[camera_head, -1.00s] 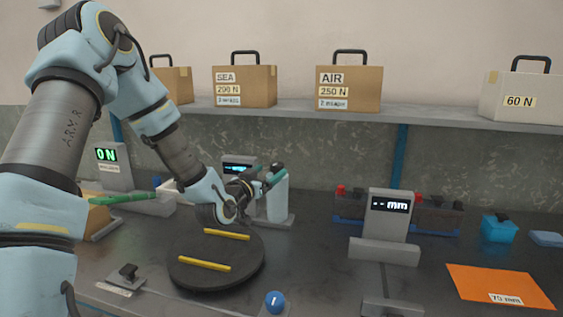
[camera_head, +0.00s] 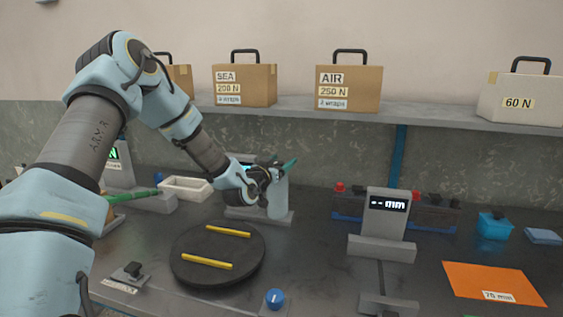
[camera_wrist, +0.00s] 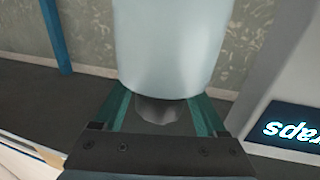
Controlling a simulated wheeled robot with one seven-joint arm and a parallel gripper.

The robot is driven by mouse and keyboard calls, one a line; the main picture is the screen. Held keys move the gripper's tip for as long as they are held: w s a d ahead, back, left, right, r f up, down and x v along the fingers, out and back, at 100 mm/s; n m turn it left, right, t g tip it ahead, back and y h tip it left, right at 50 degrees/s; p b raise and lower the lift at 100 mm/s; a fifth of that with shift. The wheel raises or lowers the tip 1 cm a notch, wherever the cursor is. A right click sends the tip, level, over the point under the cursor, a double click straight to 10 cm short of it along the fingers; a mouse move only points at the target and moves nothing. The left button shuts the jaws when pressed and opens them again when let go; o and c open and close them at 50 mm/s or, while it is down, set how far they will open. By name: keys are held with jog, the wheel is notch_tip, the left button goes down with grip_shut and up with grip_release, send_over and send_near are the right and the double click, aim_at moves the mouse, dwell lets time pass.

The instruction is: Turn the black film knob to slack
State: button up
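The pale film roll (camera_head: 277,197) stands upright on its grey stand at the back middle. In the wrist view, the roll (camera_wrist: 170,45) fills the upper middle of an upside-down picture. A dark round knob (camera_wrist: 157,109) at the roll's top end sits between the green fingers of my gripper (camera_wrist: 160,112). The fingers look apart from it on both sides, so my gripper is open around it. In the head view, my gripper (camera_head: 283,170) is at the roll's top and hides the knob. The knob's setting cannot be read.
A lit display (camera_wrist: 290,128) stands beside the roll. A black turntable (camera_head: 217,270) with yellow strips lies in front. A millimetre display (camera_head: 388,212) stands to the right.

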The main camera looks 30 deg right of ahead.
grip_shut()
jog(key=shift+f+n+t+y+b, duration=0.2)
jog(key=shift+n+t+y+b, duration=0.55)
jog(key=shift+b, duration=0.4)
jog(key=shift+w+a+n+t+y+b, duration=0.1)
jog(key=shift+w+n+t+y+b, duration=0.05)
jog(key=shift+n+t+y+b, duration=0.45)
jog(key=shift+w+a+n+t+y+b, duration=0.1)
jog(key=shift+n+t+y+b, duration=0.35)
jog(key=shift+t+y, duration=0.2)
jog(key=shift+w+a+r+n+t+y+b, duration=0.2)
jog(key=shift+a+n+t+y+b, duration=0.1)
jog(key=shift+n+t+y, duration=0.4)
jog(key=shift+o, duration=1)
grip_release()
